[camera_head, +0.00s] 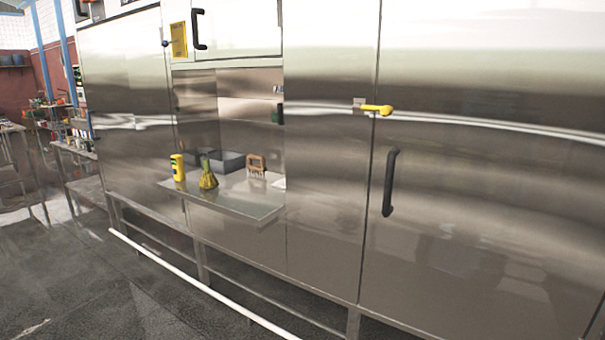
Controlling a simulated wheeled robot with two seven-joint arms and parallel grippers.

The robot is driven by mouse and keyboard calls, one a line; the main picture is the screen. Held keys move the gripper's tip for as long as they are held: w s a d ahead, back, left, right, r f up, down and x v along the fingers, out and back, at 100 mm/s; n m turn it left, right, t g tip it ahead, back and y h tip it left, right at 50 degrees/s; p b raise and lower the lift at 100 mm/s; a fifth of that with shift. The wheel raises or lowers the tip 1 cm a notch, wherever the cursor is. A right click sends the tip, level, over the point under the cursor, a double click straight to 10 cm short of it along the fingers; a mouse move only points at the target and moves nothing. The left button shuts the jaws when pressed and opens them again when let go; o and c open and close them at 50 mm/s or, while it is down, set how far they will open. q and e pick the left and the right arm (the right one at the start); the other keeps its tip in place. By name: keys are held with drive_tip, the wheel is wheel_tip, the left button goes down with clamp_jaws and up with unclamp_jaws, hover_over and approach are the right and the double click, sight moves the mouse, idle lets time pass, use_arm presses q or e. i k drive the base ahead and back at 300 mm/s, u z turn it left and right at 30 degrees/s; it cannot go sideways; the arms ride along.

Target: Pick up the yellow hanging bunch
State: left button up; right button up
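A yellow-green bunch (208,177), narrow at the top and flaring at the bottom, stands near the front left of a metal shelf (245,208). The shelf juts out from an opening in the steel cabinet. The bunch looks upright on the shelf; I cannot tell whether anything holds it from above. A yellow bottle-like item (178,168) with dark markings is just to its left, apart from it. Neither of my grippers is in view.
Grey bins (228,160) and an orange-handled brush (256,165) sit further back on the shelf. A yellow latch (377,109) and a black handle (390,182) stick out from the right door. A white rail (190,280) runs low in front. The floor at left is open.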

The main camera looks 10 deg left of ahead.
sight(208, 182)
drive_tip(key=z, duration=0.3)
drive_tip(key=i, duration=1.25)
drive_tip(key=u, duration=2.2)
drive_tip(key=i, duration=3.2)
drive_tip(key=z, duration=1.1)
